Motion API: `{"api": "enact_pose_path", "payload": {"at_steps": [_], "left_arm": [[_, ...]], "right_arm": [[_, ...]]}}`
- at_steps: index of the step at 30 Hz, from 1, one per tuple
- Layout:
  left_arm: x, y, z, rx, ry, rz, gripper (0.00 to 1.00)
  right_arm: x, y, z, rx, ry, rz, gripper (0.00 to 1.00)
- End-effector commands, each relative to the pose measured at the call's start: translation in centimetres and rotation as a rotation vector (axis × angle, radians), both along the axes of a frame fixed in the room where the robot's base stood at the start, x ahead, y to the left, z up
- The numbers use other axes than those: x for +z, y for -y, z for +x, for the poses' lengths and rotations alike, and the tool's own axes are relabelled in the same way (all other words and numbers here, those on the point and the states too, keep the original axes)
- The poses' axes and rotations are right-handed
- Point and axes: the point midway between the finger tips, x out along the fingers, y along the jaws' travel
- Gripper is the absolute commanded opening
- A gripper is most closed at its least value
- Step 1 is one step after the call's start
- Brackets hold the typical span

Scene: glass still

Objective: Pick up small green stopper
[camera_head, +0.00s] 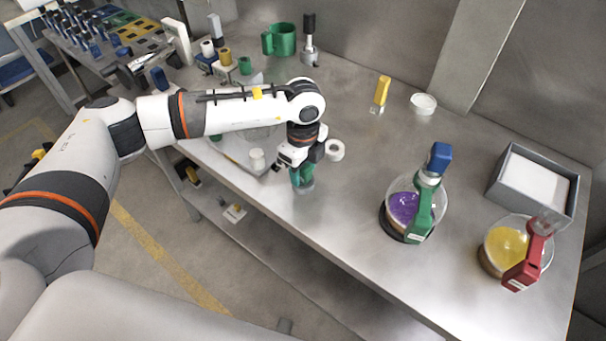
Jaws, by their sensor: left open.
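A small green stopper (304,175) stands near the front edge of the steel table, on a clear glass piece (306,186). My left arm reaches in from the left, and its left gripper (297,168) points down right at the stopper. The gripper is open. Its fingers and the top of the stopper overlap in the picture, so I cannot tell whether the fingers touch it or are around it. My right gripper is not in view.
A flask of purple liquid (405,207) with a green clamp and a flask of yellow liquid (506,247) with a red clamp stand right. A grey box (500,193), yellow stopper (382,90), white roll (334,150) and green mug (279,40) are around. The table's middle is clear.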

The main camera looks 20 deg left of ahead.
Motion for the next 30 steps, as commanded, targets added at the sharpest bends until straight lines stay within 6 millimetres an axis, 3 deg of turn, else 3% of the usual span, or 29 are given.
{"api": "enact_pose_path", "payload": {"at_steps": [3,11,30], "left_arm": [[0.1,0.0,0.0,0.000,0.000,0.000,0.42],[0.1,0.0,0.0,-0.001,0.000,-0.001,0.00],[1.6,0.0,0.0,0.000,0.000,-0.001,0.00]], "right_arm": [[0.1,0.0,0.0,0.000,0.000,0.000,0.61],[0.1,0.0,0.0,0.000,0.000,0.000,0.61],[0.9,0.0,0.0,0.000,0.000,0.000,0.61]]}}
